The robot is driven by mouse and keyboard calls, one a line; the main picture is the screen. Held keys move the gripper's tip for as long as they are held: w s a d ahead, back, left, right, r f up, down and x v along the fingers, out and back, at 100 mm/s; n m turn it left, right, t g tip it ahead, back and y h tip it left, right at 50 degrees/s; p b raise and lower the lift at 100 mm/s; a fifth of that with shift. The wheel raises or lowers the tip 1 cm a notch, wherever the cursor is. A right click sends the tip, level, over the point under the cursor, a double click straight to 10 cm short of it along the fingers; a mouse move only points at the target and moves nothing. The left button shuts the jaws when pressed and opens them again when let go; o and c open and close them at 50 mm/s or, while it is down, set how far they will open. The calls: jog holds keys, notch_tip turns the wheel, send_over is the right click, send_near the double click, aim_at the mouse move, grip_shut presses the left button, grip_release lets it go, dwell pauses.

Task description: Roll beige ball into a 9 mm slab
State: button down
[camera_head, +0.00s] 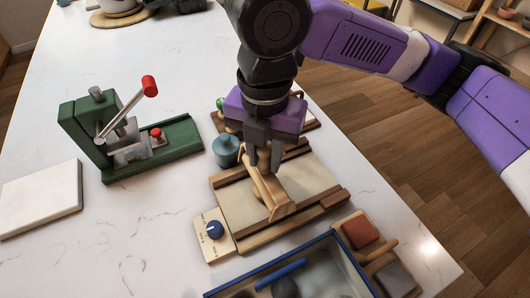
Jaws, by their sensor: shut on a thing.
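My gripper (264,168) points down over the slab-rolling board and is shut on a light wooden roller (270,193), which lies lengthwise across the board. The board has a pale bed (312,178) between dark wooden side rails (325,208). A small panel with a blue knob (214,230) sits at its left front corner. I cannot make out a beige ball; the roller and gripper cover part of the bed. Whether the roller touches the rails is hard to tell.
A green press (150,155) with a red-tipped lever stands to the left, near a white slab (40,197). A blue-grey pot (226,149) sits close behind the board. A blue-rimmed tray (355,270) and red block (360,231) lie in front. White tabletop is clear at front left.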

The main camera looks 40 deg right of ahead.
jog(key=shift+f, duration=0.3)
jog(key=shift+w+a, duration=0.1)
jog(key=shift+a, duration=0.4)
jog(key=shift+d+f, duration=0.1)
jog(key=shift+d, duration=0.05)
jog(key=shift+d+f, duration=0.2)
jog(key=shift+d, duration=0.1)
jog(key=shift+s, duration=0.2)
